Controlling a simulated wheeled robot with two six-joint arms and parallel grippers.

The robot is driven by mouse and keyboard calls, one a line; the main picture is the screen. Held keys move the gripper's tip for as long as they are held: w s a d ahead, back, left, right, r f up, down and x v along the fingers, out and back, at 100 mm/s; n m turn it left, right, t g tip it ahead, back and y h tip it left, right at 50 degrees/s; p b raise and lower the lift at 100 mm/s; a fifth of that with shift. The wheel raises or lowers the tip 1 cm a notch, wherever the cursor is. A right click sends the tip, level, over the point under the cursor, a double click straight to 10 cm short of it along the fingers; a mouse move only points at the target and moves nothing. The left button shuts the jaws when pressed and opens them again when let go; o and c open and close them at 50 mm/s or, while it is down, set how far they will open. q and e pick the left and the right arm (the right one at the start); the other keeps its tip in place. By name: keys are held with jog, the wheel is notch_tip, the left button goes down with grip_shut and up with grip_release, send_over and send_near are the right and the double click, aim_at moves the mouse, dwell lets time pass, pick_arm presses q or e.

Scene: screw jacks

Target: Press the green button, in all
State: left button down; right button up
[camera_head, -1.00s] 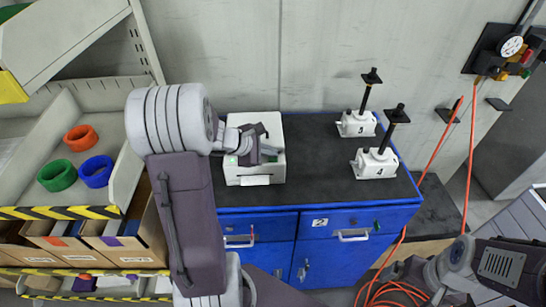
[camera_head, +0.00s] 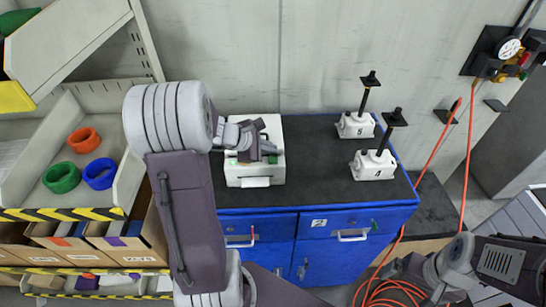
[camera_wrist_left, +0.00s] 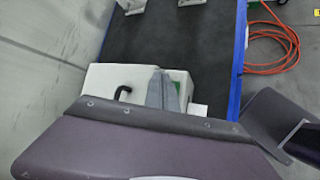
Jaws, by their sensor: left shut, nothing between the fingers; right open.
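A white box (camera_head: 254,176) stands on the dark top of the blue cabinet. It carries a green button (camera_wrist_left: 176,87), partly hidden by my fingers in the left wrist view; green also shows beside the gripper in the head view (camera_head: 272,160). My left gripper (camera_head: 268,150) is shut and empty over the box, its fingertips close beside the green. I cannot tell whether they touch the button. In the left wrist view the closed fingers (camera_wrist_left: 164,90) point over the box. My right arm shows at the lower right, but its fingers are outside the view.
Two white screw jacks, marked 5 (camera_head: 355,126) and 4 (camera_head: 374,164), stand to the right on the cabinet top (camera_head: 315,155). Bare top lies between them and the box. Shelves with coloured rings (camera_head: 84,140) are at left. An orange hose (camera_head: 468,150) hangs at right.

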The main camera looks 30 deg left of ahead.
aim_at(271, 160)
pick_arm(q)
notch_tip(271, 160, up, 4)
jog(key=p, duration=0.2)
jog(key=shift+r+p, duration=0.1)
jog(key=shift+p, duration=0.3)
jog(key=shift+d+f, duration=0.1)
jog(key=shift+f, duration=0.15)
jog(key=d+f+m+h+b, duration=0.1)
jog(key=d+f+m+b, duration=0.2)
jog(key=d+b, duration=0.35)
jog(key=s+d+f+m+g+b, duration=0.3)
jog(key=s+d+f+m+g, duration=0.3)
jog(key=s+d+f, duration=0.4)
jog(key=s+a+f+m+g+y, duration=0.1)
jog(key=s+a+f+m+y, duration=0.3)
jog(key=m, duration=0.9)
jog(key=s+a, duration=0.1)
jog(key=s, duration=0.2)
jog(key=shift+s+f, duration=0.2)
jog(key=shift+s, duration=0.05)
